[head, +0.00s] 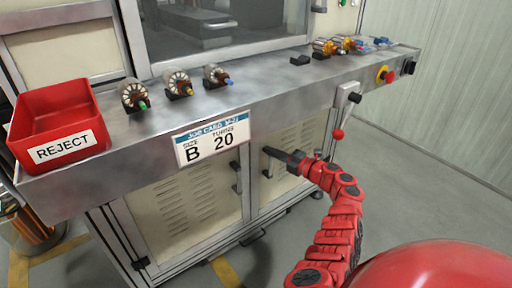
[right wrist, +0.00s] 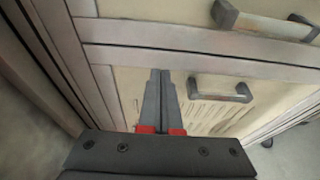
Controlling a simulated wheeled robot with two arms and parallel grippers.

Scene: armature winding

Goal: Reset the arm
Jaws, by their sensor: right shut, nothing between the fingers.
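My right arm (head: 340,220) is red and reaches up from the lower right in the head view. Its gripper (head: 268,151) is in front of the machine's cabinet doors, below the shelf edge and right of the job card. In the right wrist view the two dark fingers (right wrist: 159,80) lie side by side, shut, with nothing between them. They point at the cabinet front, near a door handle (right wrist: 218,96). Whether they touch the door cannot be told. My left gripper is not in view.
The steel shelf (head: 270,92) carries a red REJECT bin (head: 60,112), several armatures (head: 178,84), and coloured parts (head: 325,47) at the right. A red-knobbed lever (head: 338,133) hangs near my gripper. Open floor (head: 430,150) lies right.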

